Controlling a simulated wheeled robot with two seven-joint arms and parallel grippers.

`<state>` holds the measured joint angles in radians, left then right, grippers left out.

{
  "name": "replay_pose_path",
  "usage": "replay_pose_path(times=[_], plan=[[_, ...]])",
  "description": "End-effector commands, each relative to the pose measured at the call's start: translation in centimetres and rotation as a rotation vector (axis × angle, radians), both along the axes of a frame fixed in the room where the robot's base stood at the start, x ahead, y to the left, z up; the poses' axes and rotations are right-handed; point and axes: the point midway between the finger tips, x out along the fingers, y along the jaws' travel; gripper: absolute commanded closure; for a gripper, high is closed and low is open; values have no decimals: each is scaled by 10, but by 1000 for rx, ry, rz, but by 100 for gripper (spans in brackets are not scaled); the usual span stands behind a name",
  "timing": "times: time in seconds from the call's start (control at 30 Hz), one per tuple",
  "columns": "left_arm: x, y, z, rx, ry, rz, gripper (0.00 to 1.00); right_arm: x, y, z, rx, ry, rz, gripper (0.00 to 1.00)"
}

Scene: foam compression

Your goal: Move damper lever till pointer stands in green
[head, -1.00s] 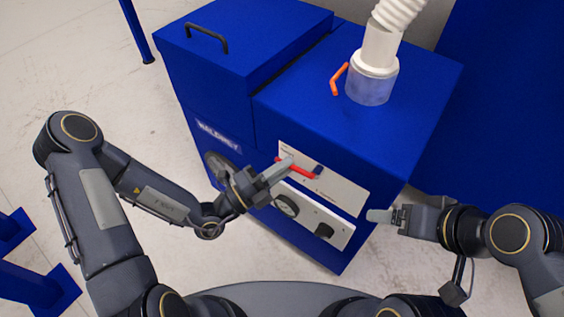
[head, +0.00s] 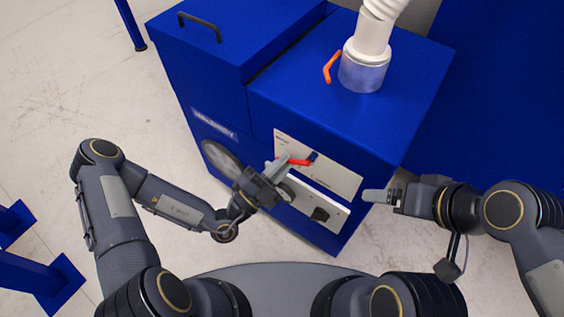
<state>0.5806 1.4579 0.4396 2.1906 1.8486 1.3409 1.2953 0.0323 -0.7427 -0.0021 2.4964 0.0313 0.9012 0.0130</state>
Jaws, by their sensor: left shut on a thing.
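A red lever (head: 299,162) sits on the upper white front panel (head: 335,178) of a blue cabinet, beside a small dark block. My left gripper (head: 279,166) is shut on the lever's left end. A round dial (head: 289,189) on the lower panel is mostly hidden behind the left gripper; its pointer and any green zone cannot be made out. An orange lever (head: 332,67) stands on the cabinet top beside the duct collar, with no gripper near it. My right gripper (head: 379,196) is off the cabinet's right front edge, touching nothing visible; its jaw opening cannot be judged.
The blue cabinet (head: 400,75) has a lid with a black handle (head: 200,26). A white hose (head: 375,30) rises from a clear collar (head: 362,74). A black knob (head: 320,214) is on the lower panel (head: 330,200). The floor left of the cabinet is mostly free.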

Motion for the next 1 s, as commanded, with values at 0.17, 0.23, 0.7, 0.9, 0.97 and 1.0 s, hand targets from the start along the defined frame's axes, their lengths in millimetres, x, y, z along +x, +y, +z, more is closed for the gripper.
replay_pose_path(times=[0.17, 0.23, 0.7, 0.9, 0.97, 1.0], plan=[[0, 0, -1, 3, 0, -2, 100, 0, 0, 0, 0, 0, 0, 18], [0, 0, -1, 3, -1, -1, 87, 0, 0, 0, 0, 0, 0, 18], [-1, 2, -1, 3, -1, 0, 66, 0, 0, 0, 0, 0, 0, 18], [-17, 21, -11, 3, 3, 4, 66, 0, 0, 0, 0, 0, 0, 18], [-23, 29, -16, 4, 2, 4, 66, 0, 0, 0, 0, 0, 0, 18], [-27, 34, -18, 4, 2, 4, 66, 0, 0, 0, 0, 0, 0, 18]])
